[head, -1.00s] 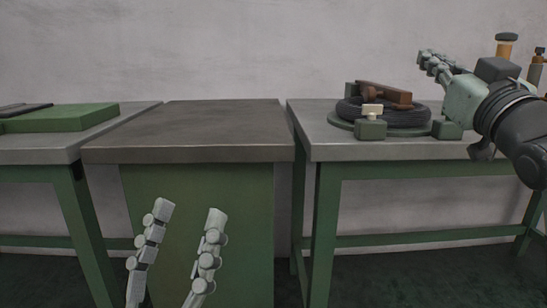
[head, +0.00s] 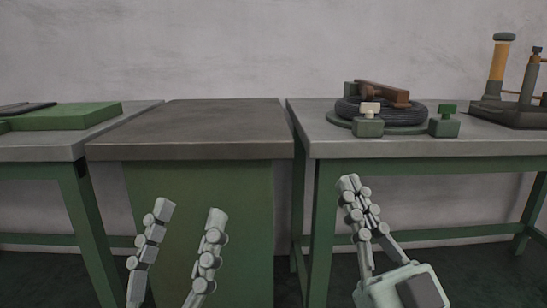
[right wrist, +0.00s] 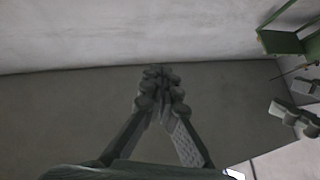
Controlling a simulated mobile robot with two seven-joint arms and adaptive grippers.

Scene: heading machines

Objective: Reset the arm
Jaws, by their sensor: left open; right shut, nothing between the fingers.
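My left gripper (head: 185,222) is at the bottom left of the head view. Its two fingers are spread apart with nothing between them, in front of the middle green cabinet. My right gripper (head: 353,185) is at the bottom right of the head view, in front of the right table and below its top. Its fingers are together and empty. The right wrist view also shows the right gripper (right wrist: 161,72) with its fingertips meeting, over bare dark floor. In that view my left gripper's fingers (right wrist: 297,117) show at the right edge.
The right table (head: 465,147) carries a black coil (head: 395,117) with a brown bar on it, two small green blocks and an orange post (head: 497,62). The middle cabinet top (head: 200,125) is clear. The left table (head: 35,150) holds a green slab (head: 70,117).

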